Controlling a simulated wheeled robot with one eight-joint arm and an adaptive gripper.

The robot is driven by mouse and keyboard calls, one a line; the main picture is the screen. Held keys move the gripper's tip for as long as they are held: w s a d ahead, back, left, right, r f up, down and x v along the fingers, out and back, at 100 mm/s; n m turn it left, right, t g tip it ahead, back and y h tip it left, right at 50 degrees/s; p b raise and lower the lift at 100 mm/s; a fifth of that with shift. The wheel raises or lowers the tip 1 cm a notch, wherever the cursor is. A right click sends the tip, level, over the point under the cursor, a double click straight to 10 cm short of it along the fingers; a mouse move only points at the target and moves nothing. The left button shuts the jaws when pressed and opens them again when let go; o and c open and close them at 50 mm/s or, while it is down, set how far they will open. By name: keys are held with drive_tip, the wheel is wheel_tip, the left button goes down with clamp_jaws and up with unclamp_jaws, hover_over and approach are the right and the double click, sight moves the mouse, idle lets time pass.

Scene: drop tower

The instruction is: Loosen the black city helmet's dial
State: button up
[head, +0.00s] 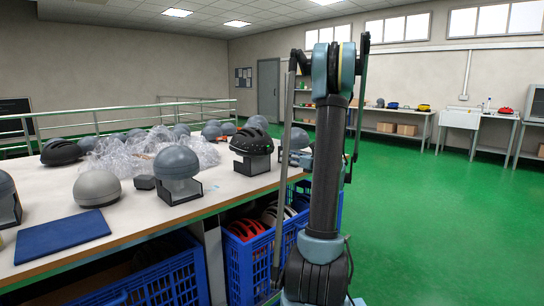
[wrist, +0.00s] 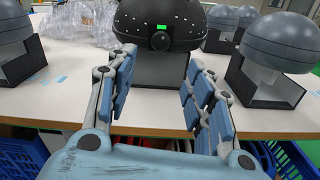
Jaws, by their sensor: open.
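A black helmet (wrist: 190,14) with small round holes faces me at the top middle of the wrist view, upright on a dark stand (wrist: 158,70). Its round black dial (wrist: 160,41) sits at the lower rim, just below a small bright green mark (wrist: 161,27). My gripper (wrist: 160,60) is open and empty. Its two blue-padded fingers point at the helmet, one on each side of the dial in the picture, apparently short of it. In the head view a black helmet (head: 251,141) stands near the table's right edge, left of my arm. The gripper cannot be made out there.
Grey domes on stands flank the helmet, at left (wrist: 14,30) and right (wrist: 288,42). Crumpled clear plastic (wrist: 85,25) lies behind. Another black helmet (head: 60,151) lies at the table's far left, beyond a blue mat (head: 62,236). Blue crates (head: 240,262) stand below; the green floor at right is clear.

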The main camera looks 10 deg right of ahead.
sight(271, 152)
drive_tip(key=x, duration=1.1)
drive_tip(key=shift+w, duration=0.15)
drive_tip(key=c, duration=1.1)
drive_tip(key=shift+a, duration=0.25)
drive_tip(key=shift+d, duration=0.2)
